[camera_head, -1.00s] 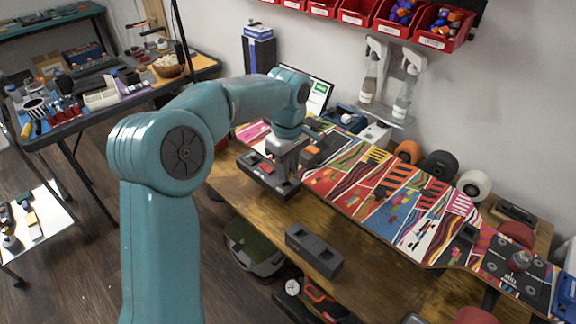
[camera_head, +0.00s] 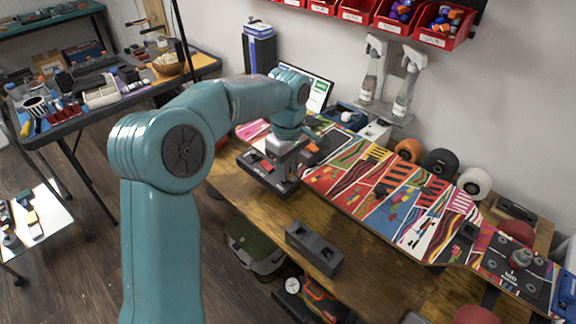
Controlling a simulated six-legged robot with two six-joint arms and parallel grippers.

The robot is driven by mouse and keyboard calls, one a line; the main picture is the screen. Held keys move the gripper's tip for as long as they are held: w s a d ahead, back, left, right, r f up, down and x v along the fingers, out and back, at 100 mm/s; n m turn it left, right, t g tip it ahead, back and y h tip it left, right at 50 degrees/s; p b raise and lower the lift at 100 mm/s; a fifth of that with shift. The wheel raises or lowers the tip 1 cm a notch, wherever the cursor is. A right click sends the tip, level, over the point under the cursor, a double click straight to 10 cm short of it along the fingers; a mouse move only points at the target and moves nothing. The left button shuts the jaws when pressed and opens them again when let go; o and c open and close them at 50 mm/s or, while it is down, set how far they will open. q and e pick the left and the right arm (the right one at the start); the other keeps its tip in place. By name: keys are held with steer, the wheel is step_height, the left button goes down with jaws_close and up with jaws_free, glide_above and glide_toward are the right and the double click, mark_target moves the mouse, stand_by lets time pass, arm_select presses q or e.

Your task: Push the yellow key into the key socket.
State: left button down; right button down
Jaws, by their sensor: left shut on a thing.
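My left arm reaches across the workbench, and its gripper (camera_head: 285,172) points down at the left part of the bench. It is over or against a dark, low tray-like block (camera_head: 262,180) with a small red patch. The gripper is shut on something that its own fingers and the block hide. I cannot make out the yellow key. I cannot tell whether this dark block holds the key socket. My right gripper is not in view.
A colourful skateboard deck (camera_head: 385,195) lies along the bench to the right. A grey block with recesses (camera_head: 314,248) sits at the front edge. Several wheels (camera_head: 440,163) and spray bottles (camera_head: 404,85) stand by the wall. Bare wood (camera_head: 375,265) shows in front of the deck.

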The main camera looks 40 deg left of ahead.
arm_select(q)
steer(key=shift+f+b, duration=0.55)
steer(key=shift+f, duration=0.5)
stand_by(1.7)
steer(key=c, duration=0.6)
jaws_free()
steer(key=shift+r, duration=0.15)
steer(key=shift+r+p, duration=4.1)
steer(key=shift+r, duration=0.35)
steer(key=shift+f, duration=0.1)
steer(key=shift+s, duration=0.1)
